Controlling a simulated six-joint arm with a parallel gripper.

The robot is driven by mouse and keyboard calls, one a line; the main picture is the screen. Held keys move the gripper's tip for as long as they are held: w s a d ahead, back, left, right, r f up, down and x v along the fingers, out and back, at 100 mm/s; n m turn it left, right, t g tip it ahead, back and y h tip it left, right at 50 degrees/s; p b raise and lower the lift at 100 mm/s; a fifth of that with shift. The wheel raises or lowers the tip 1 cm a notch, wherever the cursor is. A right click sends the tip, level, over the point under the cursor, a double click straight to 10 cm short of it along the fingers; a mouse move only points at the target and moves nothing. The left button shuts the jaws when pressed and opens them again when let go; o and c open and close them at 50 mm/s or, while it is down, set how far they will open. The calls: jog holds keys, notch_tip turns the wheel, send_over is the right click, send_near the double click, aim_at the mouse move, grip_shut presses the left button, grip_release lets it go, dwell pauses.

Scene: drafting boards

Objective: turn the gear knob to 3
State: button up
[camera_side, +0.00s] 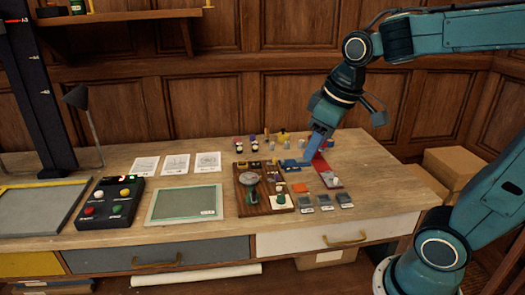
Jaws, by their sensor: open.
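A brown wooden board (253,208) lies on the bench, with a round grey dial (248,178) on it. A small dark green knob (281,198) stands on a light plate at the board's right side. I cannot tell for sure which of these is the gear knob, and its number marks are too small to read. My gripper (316,150) is open, pointing down above the bench, to the right of and behind the board. It is apart from the dial and the green knob. Its fingers partly overlap a red strip in the picture.
Several small blocks, one orange (299,187), lie right of the board. Small coloured items stand behind. A green mat (185,204) and a black button box (110,203) are to the left. The bench's right end is clear.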

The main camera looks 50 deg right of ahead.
jog(key=w+d+f+n+g, duration=0.2)
jog(key=w+d+f, duration=0.4)
jog(key=w, duration=0.4)
jog(key=n+g, duration=0.1)
jog(key=g, duration=0.1)
send_over(281, 196)
notch_tip(281, 196, down, 9)
jog(key=shift+d+f, duration=0.1)
jog(key=shift+f, duration=0.05)
jog(key=shift+f, duration=0.1)
jog(key=shift+f, duration=6.8)
jog(key=c, duration=1)
